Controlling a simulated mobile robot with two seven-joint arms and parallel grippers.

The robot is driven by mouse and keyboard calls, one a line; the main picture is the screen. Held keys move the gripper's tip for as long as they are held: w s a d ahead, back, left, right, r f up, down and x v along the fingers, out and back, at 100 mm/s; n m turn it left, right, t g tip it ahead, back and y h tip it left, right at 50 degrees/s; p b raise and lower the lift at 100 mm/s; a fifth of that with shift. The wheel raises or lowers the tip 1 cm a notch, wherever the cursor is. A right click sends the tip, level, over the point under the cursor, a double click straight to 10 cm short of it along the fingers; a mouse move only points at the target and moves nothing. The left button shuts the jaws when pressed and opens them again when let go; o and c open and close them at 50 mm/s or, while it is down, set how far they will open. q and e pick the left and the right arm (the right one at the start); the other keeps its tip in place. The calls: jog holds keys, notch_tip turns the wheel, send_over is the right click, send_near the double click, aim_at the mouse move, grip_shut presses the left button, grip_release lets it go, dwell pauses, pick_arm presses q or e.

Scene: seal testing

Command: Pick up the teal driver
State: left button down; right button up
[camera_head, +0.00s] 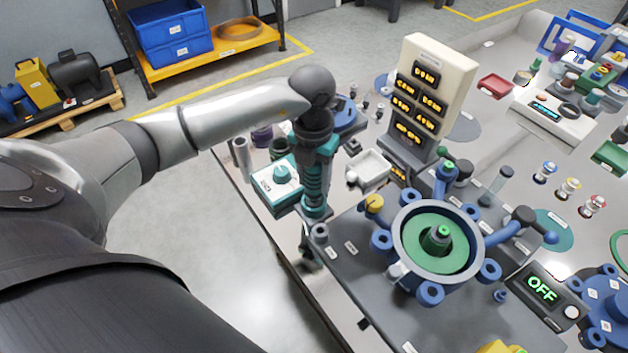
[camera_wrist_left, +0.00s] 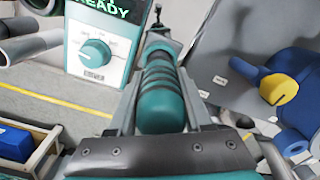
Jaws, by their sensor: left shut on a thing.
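The teal driver (camera_head: 316,182) hangs roughly upright below my left wrist, beside the left edge of the dark test plate. My left gripper (camera_head: 313,155) is shut on its ribbed handle. In the left wrist view the teal handle (camera_wrist_left: 162,98) lies between the two fingers of the gripper (camera_wrist_left: 165,118), with a dark tip beyond it. In the head view the lower end of the driver is near a small grey cylinder; I cannot tell whether they touch. My right gripper is not in view.
A white and teal dial box (camera_head: 275,187) stands close left of the driver; it reads READY in the wrist view (camera_wrist_left: 100,40). The blue-lugged round fixture (camera_head: 400,255) with a yellow knob (camera_head: 374,203) sits to the right. A tall label panel (camera_head: 450,70) stands behind.

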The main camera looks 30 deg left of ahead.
pick_arm(q)
jog(key=shift+w+r, duration=0.1)
notch_tip(320, 180, up, 20)
jog(key=p, duration=0.4)
dwell(1.1)
